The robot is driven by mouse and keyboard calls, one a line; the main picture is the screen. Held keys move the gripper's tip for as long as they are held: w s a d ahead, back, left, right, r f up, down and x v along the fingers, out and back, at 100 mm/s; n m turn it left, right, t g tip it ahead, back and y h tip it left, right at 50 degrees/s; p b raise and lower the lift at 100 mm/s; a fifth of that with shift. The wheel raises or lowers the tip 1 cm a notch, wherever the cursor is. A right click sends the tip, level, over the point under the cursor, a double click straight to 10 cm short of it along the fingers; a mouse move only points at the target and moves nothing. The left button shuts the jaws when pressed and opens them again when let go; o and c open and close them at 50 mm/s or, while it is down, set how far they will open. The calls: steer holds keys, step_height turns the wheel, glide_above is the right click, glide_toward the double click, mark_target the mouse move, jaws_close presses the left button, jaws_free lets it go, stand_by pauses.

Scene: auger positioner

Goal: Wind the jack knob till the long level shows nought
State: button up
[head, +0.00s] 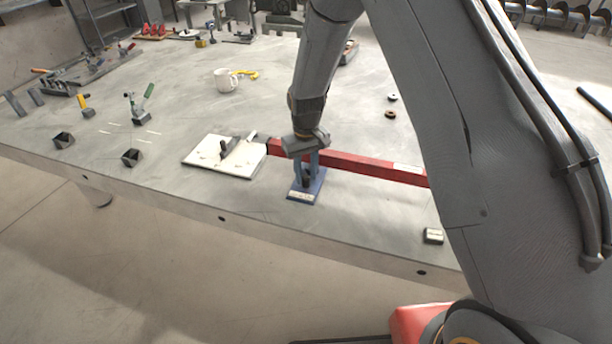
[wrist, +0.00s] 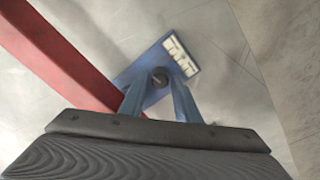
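The long red level (head: 350,165) lies across the bench behind my gripper, running out of sight behind my arm on the right; it is also in the wrist view (wrist: 55,55). A pale label or display (head: 407,168) on it is too small to read. The jack has a blue base plate (head: 304,196) with pale markings, also in the wrist view (wrist: 180,56). Its dark round knob (wrist: 159,79) sits between my fingertips. My gripper (head: 306,176) reaches down over the jack, its two blue fingers apart, one each side of the knob. Whether they touch it I cannot tell.
A white plate with dark fittings (head: 225,157) lies left of the jack. A small dark block (head: 433,236) is near the front edge. A white mug (head: 225,80) and small rings (head: 391,114) stand farther back. Clamps and small bins (head: 132,157) are at left.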

mark_target(306, 177)
steer(key=shift+f, duration=1)
jaws_close()
steer(key=shift+n, duration=0.6)
jaws_free()
steer(key=shift+r+b, duration=1.45)
steer(key=shift+r, duration=2.5)
